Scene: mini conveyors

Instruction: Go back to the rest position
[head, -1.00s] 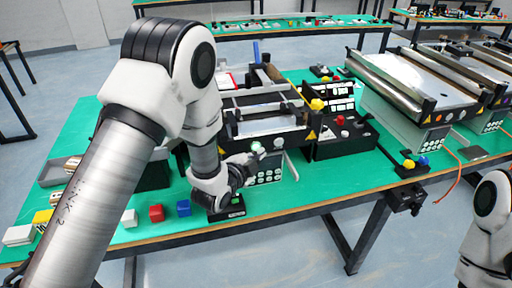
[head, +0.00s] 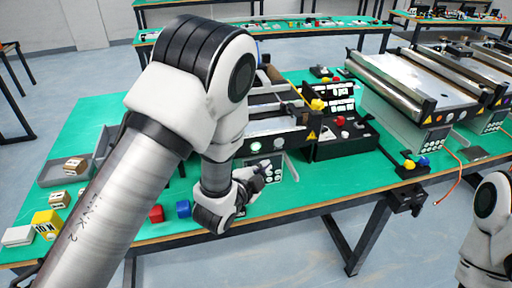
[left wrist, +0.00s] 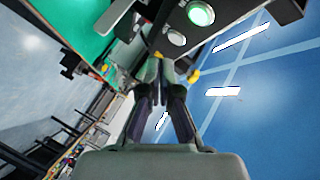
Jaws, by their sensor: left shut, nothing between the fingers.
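My left gripper (head: 264,171) is at the front of the nearest mini conveyor (head: 262,145), in front of its small button panel. It is shut and empty. In the left wrist view the closed fingers (left wrist: 158,75) point toward the conveyor's front, with a lit green button (left wrist: 200,13) above them. Whether the fingertips touch the panel cannot be told. In the head view the green button (head: 256,146) shows just above the gripper. Only part of my right arm shows at the lower right; its gripper is out of view.
A grey tray (head: 70,170) with boxes stands at the left. A black control box (head: 340,140) stands right of the conveyor. The table's front right is fairly clear.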

